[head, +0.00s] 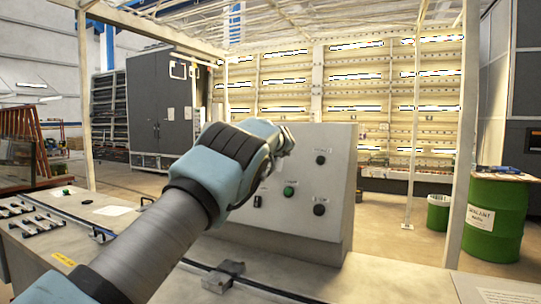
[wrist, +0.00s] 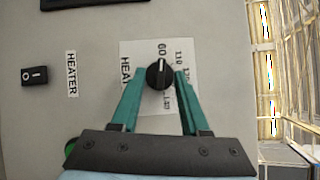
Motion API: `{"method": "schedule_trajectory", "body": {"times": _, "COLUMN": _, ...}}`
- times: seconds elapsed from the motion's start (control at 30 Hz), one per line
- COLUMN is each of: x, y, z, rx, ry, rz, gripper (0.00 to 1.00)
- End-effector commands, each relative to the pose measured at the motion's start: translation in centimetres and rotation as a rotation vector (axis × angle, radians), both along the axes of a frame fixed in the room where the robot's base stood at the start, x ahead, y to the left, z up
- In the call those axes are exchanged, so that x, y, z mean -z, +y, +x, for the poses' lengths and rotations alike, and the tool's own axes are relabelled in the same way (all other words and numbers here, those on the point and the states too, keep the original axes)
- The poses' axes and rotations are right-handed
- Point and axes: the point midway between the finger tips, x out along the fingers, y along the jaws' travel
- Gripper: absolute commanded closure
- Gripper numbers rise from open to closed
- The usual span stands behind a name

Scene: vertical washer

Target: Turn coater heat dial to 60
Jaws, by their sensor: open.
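The black round heat dial (wrist: 158,74) sits on a white scale plate (wrist: 133,52) in the wrist view. Its white pointer line points up in the picture, toward the printed 60. Other numbers, such as 110, show to its right. My gripper (wrist: 160,80) is open, with one teal finger on each side of the dial. The dial lies between the fingertips; I cannot tell whether either finger touches it. In the head view, my arm and wrist hide the dial and the fingers in front of the grey control panel (head: 335,185).
A rocker switch (wrist: 35,75) and a HEATER label (wrist: 72,74) are left of the dial. A green button (head: 290,190) and black knobs (head: 320,160) sit on the panel's right part. A green drum (head: 495,218) stands farther right on open floor.

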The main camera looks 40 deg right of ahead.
Motion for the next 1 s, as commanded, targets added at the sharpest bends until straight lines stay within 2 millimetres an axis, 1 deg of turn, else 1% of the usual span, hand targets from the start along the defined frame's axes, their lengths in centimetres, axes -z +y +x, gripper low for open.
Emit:
{"method": "schedule_trajectory", "body": {"times": 0.17, "x": -0.1, "y": 0.4, "z": -1.2, "rx": 0.002, "ry": -0.001, "rz": -0.001, "gripper": 0.55}}
{"method": "schedule_trajectory", "body": {"times": 0.27, "x": -0.4, "y": 1.1, "z": -2.4, "rx": 0.002, "ry": 0.001, "rz": -0.004, "gripper": 0.55}}
{"method": "schedule_trajectory", "body": {"times": 0.5, "x": -1.6, "y": 2.9, "z": -6.0, "rx": 0.002, "ry": 0.0, "rz": -0.003, "gripper": 0.55}}
{"method": "schedule_trajectory", "body": {"times": 0.63, "x": -2.3, "y": 3.7, "z": -7.7, "rx": 0.002, "ry": 0.001, "rz": -0.004, "gripper": 0.55}}
{"method": "schedule_trajectory", "body": {"times": 0.8, "x": -2.9, "y": 4.4, "z": -8.9, "rx": 0.0, "ry": 0.0, "rz": 0.0, "gripper": 0.55}}
{"method": "schedule_trajectory", "body": {"times": 1.0, "x": -3.2, "y": 4.7, "z": -9.1, "rx": -0.001, "ry": 0.0, "rz": 0.0, "gripper": 0.55}}
